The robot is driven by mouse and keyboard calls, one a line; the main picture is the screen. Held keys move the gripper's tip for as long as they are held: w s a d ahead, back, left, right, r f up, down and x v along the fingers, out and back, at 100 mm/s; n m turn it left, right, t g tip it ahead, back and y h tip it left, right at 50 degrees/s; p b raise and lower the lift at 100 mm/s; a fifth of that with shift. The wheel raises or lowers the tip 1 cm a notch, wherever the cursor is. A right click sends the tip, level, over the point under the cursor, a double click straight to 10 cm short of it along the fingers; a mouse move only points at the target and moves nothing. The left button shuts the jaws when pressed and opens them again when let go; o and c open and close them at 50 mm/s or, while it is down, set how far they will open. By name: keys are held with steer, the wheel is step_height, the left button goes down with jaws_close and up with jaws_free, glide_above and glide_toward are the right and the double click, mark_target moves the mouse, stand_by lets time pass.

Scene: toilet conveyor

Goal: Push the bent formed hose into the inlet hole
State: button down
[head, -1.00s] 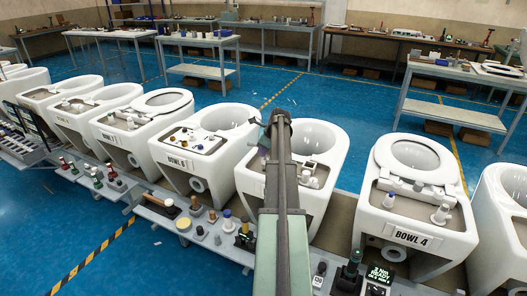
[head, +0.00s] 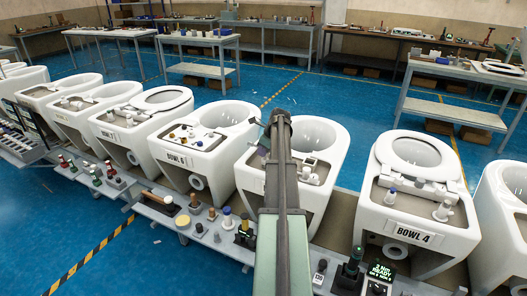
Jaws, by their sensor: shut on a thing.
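My arm reaches up the middle of the head view and passes over the white toilet bowl (head: 328,140) at the centre. The bent formed hose cannot be made out. The inlet hole cannot be made out either; my arm covers part of this bowl's rear deck. Small pale fittings (head: 309,173) stand on the deck just right of the arm.
BOWL 6 (head: 212,158) stands close on the left and BOWL 4 (head: 418,185) on the right. A grey front shelf (head: 207,238) carries knobs and small tools. A green-lit display (head: 381,272) stands at lower right. Blue floor lies beyond the bowls.

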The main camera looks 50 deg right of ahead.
steer(key=shift+f+b, duration=0.75)
steer(key=shift+f, duration=0.1)
steer(key=shift+r, duration=0.1)
steer(key=shift+r+p, duration=1.4)
steer(key=shift+p, duration=0.1)
steer(key=shift+f+b, duration=1.5)
steer(key=c, duration=1.1)
jaws_free()
steer(key=shift+r, duration=0.1)
steer(key=p+v, duration=1)
steer(key=shift+s+r, duration=0.2)
steer(key=shift+r, duration=0.15)
